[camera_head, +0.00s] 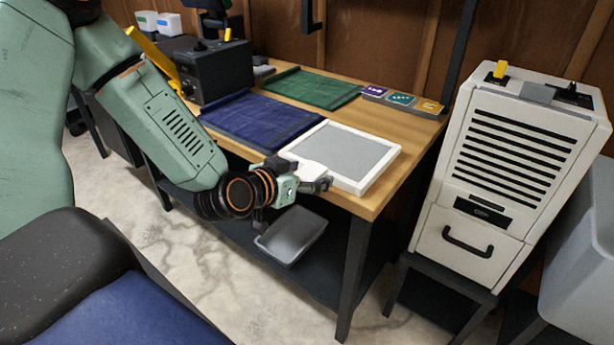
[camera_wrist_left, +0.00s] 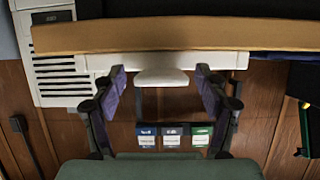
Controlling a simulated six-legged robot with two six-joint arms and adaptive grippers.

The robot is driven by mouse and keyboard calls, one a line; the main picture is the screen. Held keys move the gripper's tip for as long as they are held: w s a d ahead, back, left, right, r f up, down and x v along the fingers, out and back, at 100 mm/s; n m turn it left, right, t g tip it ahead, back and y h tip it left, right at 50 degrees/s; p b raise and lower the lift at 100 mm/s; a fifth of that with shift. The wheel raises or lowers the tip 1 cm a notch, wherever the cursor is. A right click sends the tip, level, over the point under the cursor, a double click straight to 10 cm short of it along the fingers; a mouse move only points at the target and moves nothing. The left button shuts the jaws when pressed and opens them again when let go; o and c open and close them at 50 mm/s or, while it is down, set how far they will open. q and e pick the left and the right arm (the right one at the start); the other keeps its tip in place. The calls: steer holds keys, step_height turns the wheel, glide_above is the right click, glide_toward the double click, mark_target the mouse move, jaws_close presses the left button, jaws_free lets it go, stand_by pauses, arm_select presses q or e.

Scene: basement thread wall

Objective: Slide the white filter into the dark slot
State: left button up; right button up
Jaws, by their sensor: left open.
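The white filter (camera_head: 350,151), a flat white frame around a grey mesh, lies on the workbench near its front right corner. Its white tab (camera_wrist_left: 162,78) sticks out past the bench edge towards my left gripper (camera_head: 306,175). In the left wrist view, the fingers of this gripper (camera_wrist_left: 160,72) are open, one on each side of the tab, with a gap to each. The white cabinet (camera_head: 505,160) stands right of the bench, with a dark slot (camera_head: 482,212) below its vents. My right gripper is not in view.
Several coloured cards, such as the orange one (camera_head: 428,105), sit at the back. A grey tray (camera_head: 291,238) is below the gripper. A black box (camera_head: 214,72) stands at left.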

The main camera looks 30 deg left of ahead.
arm_select(q)
steer(key=shift+a, duration=0.15)
steer(key=c, duration=1.3)
stand_by(0.5)
